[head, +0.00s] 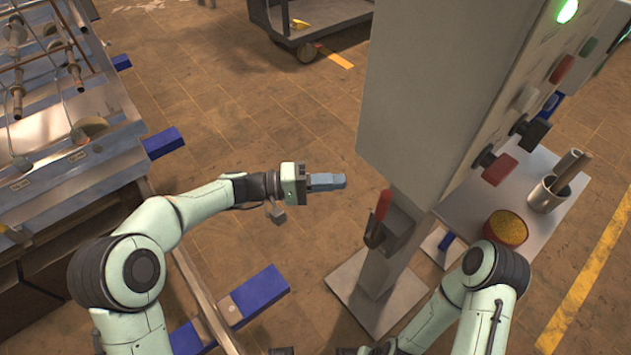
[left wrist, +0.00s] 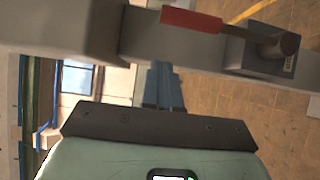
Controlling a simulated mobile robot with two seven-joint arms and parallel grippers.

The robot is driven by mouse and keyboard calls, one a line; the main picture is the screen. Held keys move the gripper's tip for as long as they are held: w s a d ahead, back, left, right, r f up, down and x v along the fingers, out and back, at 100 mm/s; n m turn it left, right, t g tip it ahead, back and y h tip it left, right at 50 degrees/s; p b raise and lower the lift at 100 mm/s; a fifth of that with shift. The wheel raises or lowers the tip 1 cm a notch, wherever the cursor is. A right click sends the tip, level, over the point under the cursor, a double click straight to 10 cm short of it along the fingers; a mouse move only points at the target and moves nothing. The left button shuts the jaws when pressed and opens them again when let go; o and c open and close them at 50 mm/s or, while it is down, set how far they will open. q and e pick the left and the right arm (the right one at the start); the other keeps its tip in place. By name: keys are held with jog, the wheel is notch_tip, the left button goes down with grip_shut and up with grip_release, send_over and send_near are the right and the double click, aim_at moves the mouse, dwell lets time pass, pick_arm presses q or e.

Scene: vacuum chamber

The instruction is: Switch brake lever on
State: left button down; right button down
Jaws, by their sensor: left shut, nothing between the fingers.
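The brake lever (head: 382,206) has a red handle and a dark pivot on a grey box fixed to the side of the grey post. In the head view its handle points up, tilted slightly. My left gripper (head: 340,181) is shut and empty, pointing right towards the post, a little left of the handle and apart from it in the picture. In the left wrist view the red handle (left wrist: 192,21) lies across the top, with its shaft running right to the pivot; my left fingers (left wrist: 164,88) are below the handle. My right gripper is out of view; only my right arm shows.
A control cabinet (head: 425,90) with several buttons and knobs tops the post. A metal rig (head: 90,105) stands left and a cart (head: 310,35) at the back. Floor between is open.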

pick_arm(q)
jog(key=s+d, duration=0.2)
jog(key=d, duration=0.4)
jog(key=shift+s+d, duration=0.15)
jog(key=shift+d, duration=0.15)
